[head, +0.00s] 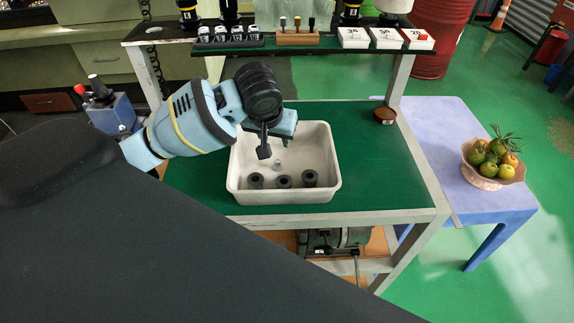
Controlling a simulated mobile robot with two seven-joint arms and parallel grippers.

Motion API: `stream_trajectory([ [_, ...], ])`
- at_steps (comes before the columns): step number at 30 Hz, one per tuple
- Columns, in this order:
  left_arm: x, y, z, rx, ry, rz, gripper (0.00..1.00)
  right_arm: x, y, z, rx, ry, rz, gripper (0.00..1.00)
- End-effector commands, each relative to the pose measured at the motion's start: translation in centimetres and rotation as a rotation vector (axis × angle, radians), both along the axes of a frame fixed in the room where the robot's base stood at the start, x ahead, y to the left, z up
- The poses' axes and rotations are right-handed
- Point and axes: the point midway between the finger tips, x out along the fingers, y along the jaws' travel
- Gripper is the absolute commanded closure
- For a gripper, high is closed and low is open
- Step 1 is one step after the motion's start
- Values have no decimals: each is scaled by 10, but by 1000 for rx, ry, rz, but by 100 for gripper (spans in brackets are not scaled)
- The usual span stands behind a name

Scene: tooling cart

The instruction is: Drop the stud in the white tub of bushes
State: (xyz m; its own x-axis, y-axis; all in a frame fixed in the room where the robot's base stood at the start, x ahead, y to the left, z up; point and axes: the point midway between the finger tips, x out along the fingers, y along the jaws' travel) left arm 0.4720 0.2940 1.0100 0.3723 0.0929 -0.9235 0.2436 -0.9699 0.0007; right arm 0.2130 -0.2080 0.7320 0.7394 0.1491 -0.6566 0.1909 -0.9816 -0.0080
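The white tub (237,190) stands on the green top of the cart. Several dark round bushes (284,181) lie along its near side. A small pale grey piece, which looks like the stud (278,164), shows inside the tub's outline behind the bushes. Whether it rests on the tub floor is hard to tell. My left gripper (265,152) reaches over the tub from the left, pointing down. Its dark fingertip is up and left of the pale piece and looks apart from it. The finger gap cannot be made out. My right gripper is not in view.
A small reddish-brown round dish (385,115) sits at the cart's back right. A rear shelf holds a wooden block (297,38) and white numbered boxes (388,38). A lilac table (450,125) with a fruit basket (493,163) stands right. The green top right of the tub is clear.

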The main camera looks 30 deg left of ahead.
Motion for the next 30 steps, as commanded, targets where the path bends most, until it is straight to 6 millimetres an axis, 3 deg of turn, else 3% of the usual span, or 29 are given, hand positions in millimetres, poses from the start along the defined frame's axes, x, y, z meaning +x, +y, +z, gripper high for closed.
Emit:
stream_trajectory([
  [6,-13,-4,34,-1,-3,-2,61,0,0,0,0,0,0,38],
  [12,-21,-5,51,-1,0,0,61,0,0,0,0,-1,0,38],
  [30,-22,-5,54,1,1,0,61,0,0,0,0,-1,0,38],
])
